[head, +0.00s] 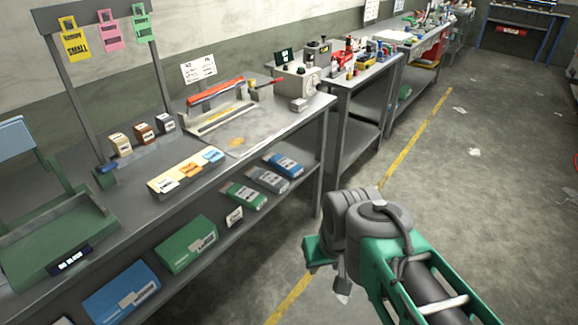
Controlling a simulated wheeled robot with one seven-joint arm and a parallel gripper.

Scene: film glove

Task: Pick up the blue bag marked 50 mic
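No marking reading 50 mic is legible in the head view, so I cannot tell which blue thing is the bag. A blue packet (284,165) lies on the lower shelf, at the right end of a row with a grey packet (268,179) and a green packet (243,195). A larger blue pack (122,293) lies on the same shelf at lower left. A small blue item (212,156) is in the tray on the bench. My gripper (341,296) is over the floor, right of the bench and apart from all of these. Its fingers are mostly hidden.
The long grey bench (150,215) fills the left side. Its tray (158,186), sealer (215,98) and green scale (60,235) stand on top. A green pack (186,244) lies on the shelf. The floor right of the yellow line (425,120) is mostly clear.

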